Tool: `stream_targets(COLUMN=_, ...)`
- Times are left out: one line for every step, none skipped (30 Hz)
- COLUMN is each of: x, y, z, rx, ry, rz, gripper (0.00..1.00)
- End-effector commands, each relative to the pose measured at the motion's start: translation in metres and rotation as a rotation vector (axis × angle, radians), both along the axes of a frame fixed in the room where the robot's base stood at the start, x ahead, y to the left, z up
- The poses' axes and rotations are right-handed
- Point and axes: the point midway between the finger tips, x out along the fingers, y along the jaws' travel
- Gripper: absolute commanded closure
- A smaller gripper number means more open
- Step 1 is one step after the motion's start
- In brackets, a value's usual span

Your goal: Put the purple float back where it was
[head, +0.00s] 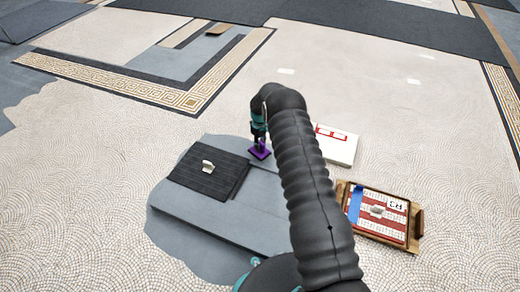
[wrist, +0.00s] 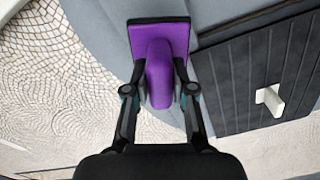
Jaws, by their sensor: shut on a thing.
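The purple float (head: 260,153) has a flat purple plate and a raised purple handle. In the wrist view the purple float (wrist: 173,40) fills the upper middle, its handle between my two fingers. My gripper (wrist: 160,88) is shut on that handle. In the head view my gripper (head: 259,132) is at the far side of the grey patch, with the float below it. I cannot tell from these frames whether the float touches the surface beneath it.
A dark ribbed panel (head: 190,180) with a white handle lies on the grey patch (head: 215,228), left of the float. A white box (head: 343,150) with red marks stands to the right. A wooden tray (head: 418,222) holds a red-and-white mosaic panel. Pale mosaic floor (head: 90,150) is open around.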

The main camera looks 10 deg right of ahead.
Motion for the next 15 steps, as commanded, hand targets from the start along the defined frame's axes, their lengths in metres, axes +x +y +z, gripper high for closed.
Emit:
stream_targets(x=-0.001, y=0.000, z=-0.010, rx=0.000, ry=0.004, rz=0.000, gripper=1.00)
stream_targets(x=-0.001, y=0.000, z=-0.015, rx=0.001, ry=0.003, rz=0.000, gripper=1.00)
stream_targets(x=-0.001, y=0.000, z=-0.020, rx=0.000, ry=0.001, rz=0.000, gripper=1.00)
stream_targets(x=-0.001, y=0.000, z=-0.024, rx=0.000, ry=0.001, rz=0.000, gripper=1.00)
stream_targets(x=-0.001, y=0.000, z=-0.027, rx=-0.001, ry=0.001, rz=0.001, gripper=1.00)
stream_targets(x=0.000, y=0.000, z=-0.029, rx=0.000, ry=0.000, rz=0.001, gripper=1.00)
stream_targets(x=0.000, y=0.000, z=-0.029, rx=0.000, ry=0.000, rz=0.001, gripper=1.00)
stream_targets(x=0.000, y=0.000, z=-0.029, rx=0.000, ry=-0.001, rz=0.001, gripper=1.00)
stream_targets(x=0.000, y=0.000, z=-0.029, rx=0.000, ry=-0.001, rz=0.001, gripper=1.00)
stream_targets(x=0.000, y=0.000, z=-0.029, rx=0.000, ry=-0.001, rz=0.001, gripper=1.00)
stream_targets(x=0.000, y=0.000, z=-0.029, rx=0.001, ry=-0.001, rz=0.001, gripper=1.00)
stream_targets(x=0.000, y=0.000, z=-0.029, rx=0.001, ry=-0.001, rz=0.001, gripper=1.00)
stream_targets(x=0.000, y=0.000, z=-0.029, rx=0.000, ry=0.000, rz=0.001, gripper=1.00)
stream_targets(x=0.000, y=0.000, z=-0.030, rx=0.000, ry=0.000, rz=0.001, gripper=1.00)
stream_targets(x=0.000, y=0.000, z=-0.031, rx=0.000, ry=0.000, rz=0.001, gripper=1.00)
